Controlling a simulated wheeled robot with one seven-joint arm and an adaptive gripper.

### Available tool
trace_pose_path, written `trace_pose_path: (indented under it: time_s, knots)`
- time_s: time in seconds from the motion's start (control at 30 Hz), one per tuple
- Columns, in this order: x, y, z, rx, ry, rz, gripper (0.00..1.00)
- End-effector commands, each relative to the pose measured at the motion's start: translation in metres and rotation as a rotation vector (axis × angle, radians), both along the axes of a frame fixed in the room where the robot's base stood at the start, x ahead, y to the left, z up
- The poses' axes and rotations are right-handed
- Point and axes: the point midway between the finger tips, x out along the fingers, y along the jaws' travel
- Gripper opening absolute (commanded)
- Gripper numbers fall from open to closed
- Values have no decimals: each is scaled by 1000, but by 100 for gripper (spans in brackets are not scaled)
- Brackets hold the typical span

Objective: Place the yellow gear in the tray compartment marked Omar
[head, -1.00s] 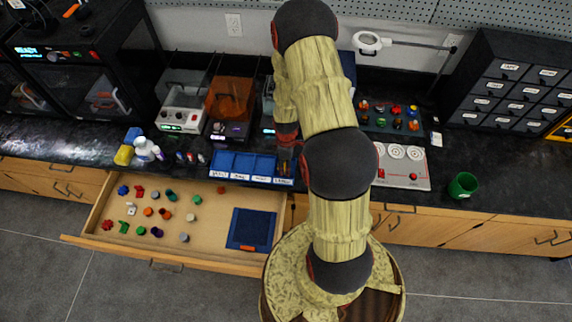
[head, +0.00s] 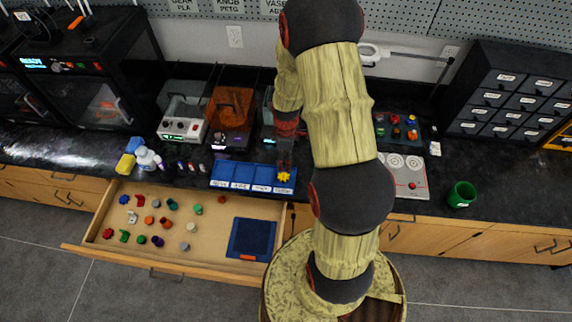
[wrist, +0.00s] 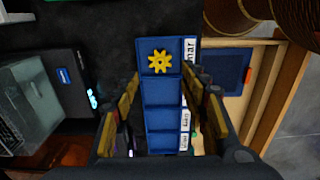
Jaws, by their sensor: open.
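The yellow gear (head: 284,177) lies in the right end compartment of the blue tray (head: 241,174). In the wrist view the gear (wrist: 160,61) lies flat in the top compartment of the tray (wrist: 160,118), whose label (wrist: 190,51) reads "mar" with its start cut off or hidden. The other compartments look empty. My gripper (head: 286,150) is above the right end of the tray. In the wrist view my gripper (wrist: 163,85) is open, its fingers apart on either side of the tray, with nothing between them but the view of the tray below.
Machines (head: 185,118) stand behind the tray. A white panel (head: 404,178) and a green cup (head: 461,194) are to the right.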

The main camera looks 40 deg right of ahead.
Motion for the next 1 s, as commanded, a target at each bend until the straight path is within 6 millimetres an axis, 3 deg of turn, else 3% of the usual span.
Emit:
trace_pose_path:
  time_s: [0.17,0.27,0.43,0.57,0.8,1.0]
  knots:
    - [3,2,17,-4,-8,-7,44]
    - [10,11,45,-15,-32,-38,44]
    - [19,46,126,-36,-113,-145,44]
    - [13,79,188,-34,-181,-245,44]
    - [-26,140,284,6,-308,-422,44]
    - [-77,182,339,80,-402,-566,44]
